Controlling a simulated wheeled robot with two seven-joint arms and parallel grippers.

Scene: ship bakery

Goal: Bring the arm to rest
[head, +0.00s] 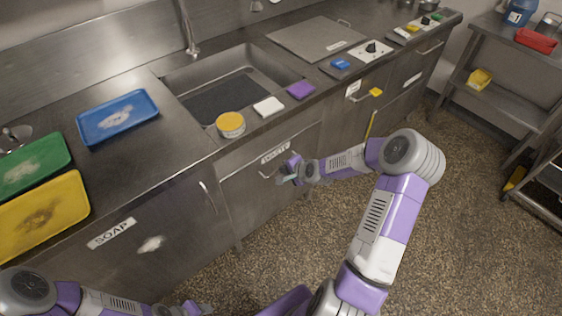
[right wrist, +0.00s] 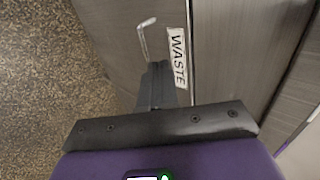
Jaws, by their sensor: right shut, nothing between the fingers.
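My right gripper (head: 284,181) is shut and empty in front of the steel cabinet door labelled WASTE (head: 276,153), below the counter edge. In the right wrist view its dark fingers (right wrist: 158,72) are together, with the WASTE label (right wrist: 178,58) beside their tips. The door's bent handle (right wrist: 147,38) shows just past the fingertips; I cannot tell whether they touch. My left gripper (head: 196,309) shows at the bottom edge of the head view, low in front of the SOAP cabinet; its fingers are too unclear to read.
The counter holds blue (head: 118,117), green (head: 36,165) and yellow (head: 42,215) trays, a sink (head: 225,92), a yellow-lidded tub (head: 231,124), and white (head: 268,107) and purple (head: 301,90) blocks. A shelf rack (head: 510,84) stands right. The speckled floor (head: 480,240) is clear there.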

